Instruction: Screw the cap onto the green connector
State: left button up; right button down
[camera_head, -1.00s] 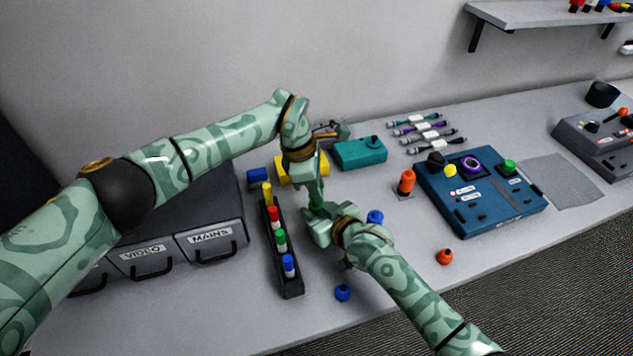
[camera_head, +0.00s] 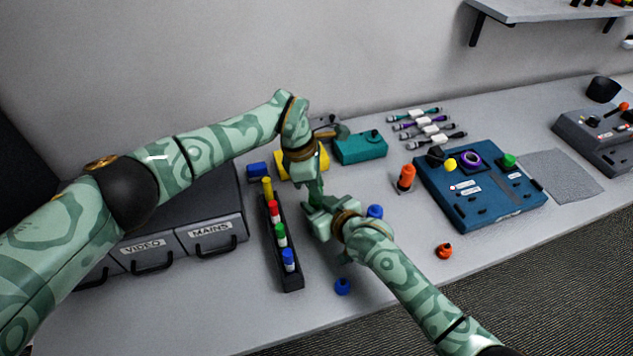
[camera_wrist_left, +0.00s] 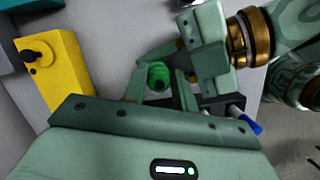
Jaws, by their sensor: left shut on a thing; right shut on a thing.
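My left gripper (camera_head: 316,182) points down over the table, and my right gripper (camera_head: 314,203) meets it from below right. In the left wrist view a round green piece (camera_wrist_left: 158,75) with a dark hollow in its end sits between my left fingers, close against my right gripper (camera_wrist_left: 205,45). My left gripper is shut on this green piece. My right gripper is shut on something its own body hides. I cannot tell cap from connector, or whether the two parts are joined.
A black rack (camera_head: 293,281) with yellow, red, green and blue-topped pieces stands left of my grippers. Blue caps (camera_head: 342,286) and an orange cap (camera_head: 444,251) lie nearby. A yellow block (camera_head: 287,171), teal box (camera_head: 361,148) and blue panel box (camera_head: 470,205) stand behind and right.

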pick_arm(q)
jog(key=shift+f, duration=0.25)
jog(key=shift+m, duration=0.4)
jog(key=m+g, duration=0.1)
jog(key=m, duration=0.5)
jog(key=shift+g+y, duration=0.3)
jog(key=shift+g, duration=0.1)
jog(key=o, duration=0.9)
jog(key=shift+r, duration=2.25)
